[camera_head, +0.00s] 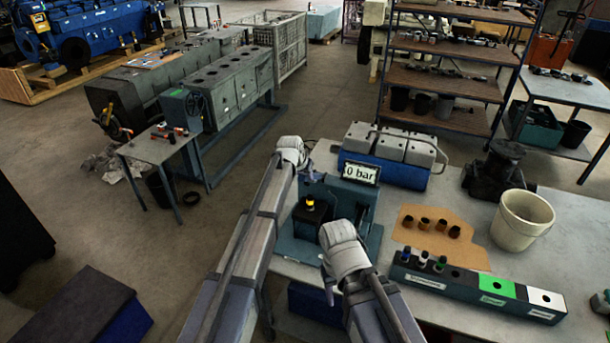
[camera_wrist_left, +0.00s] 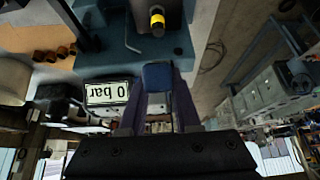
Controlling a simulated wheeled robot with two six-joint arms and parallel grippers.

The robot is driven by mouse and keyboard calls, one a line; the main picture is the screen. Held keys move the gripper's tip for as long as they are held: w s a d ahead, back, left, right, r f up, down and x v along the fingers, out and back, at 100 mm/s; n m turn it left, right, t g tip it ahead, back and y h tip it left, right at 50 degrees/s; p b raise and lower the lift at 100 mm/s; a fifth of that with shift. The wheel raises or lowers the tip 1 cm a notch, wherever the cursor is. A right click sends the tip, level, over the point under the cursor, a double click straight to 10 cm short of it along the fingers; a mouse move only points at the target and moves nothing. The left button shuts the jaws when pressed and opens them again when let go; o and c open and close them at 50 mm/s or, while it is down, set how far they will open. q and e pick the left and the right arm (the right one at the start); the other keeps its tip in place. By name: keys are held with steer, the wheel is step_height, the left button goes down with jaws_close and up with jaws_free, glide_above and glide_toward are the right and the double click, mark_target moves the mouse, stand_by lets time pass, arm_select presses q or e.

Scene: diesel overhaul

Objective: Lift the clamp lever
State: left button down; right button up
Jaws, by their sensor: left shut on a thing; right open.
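The clamp lever belongs to the blue-green test stand (camera_head: 358,205) with the "0 bar" display (camera_head: 361,173). My left gripper (camera_head: 312,177) is at the stand's upper left. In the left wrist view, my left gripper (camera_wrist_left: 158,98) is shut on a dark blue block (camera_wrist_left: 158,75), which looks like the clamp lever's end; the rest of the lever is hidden. A black part with a yellow band (camera_head: 310,203) stands upright in the stand, below the left gripper. My right gripper (camera_head: 329,290) is low in front of the stand, empty, with its jaws small and partly hidden.
Right of the stand lie a brown mat (camera_head: 408,236) with several small cups, a labelled rack (camera_head: 450,283) and a cream bucket (camera_head: 523,220). A blue and grey engine cover (camera_head: 390,157) sits behind. A thin bent rod (camera_wrist_left: 133,40) shows near the stand.

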arm_select(q)
steer(key=shift+w, duration=0.1)
steer(key=c, duration=0.6)
jaws_free()
steer(key=shift+s+a+r+p, duration=0.1)
steer(key=shift+s+r+p, duration=0.15)
steer(key=shift+r+p, duration=0.2)
steer(key=shift+s+r, duration=0.2)
steer(key=shift+s, duration=0.1)
steer(key=s+a, duration=0.1)
steer(key=s, duration=0.2)
steer(key=s+a, duration=0.1)
steer(key=s, duration=0.3)
steer(key=s+a, duration=0.1)
steer(key=s, duration=0.3)
steer(key=shift+a+f, duration=0.15)
steer(key=shift+a, duration=0.2)
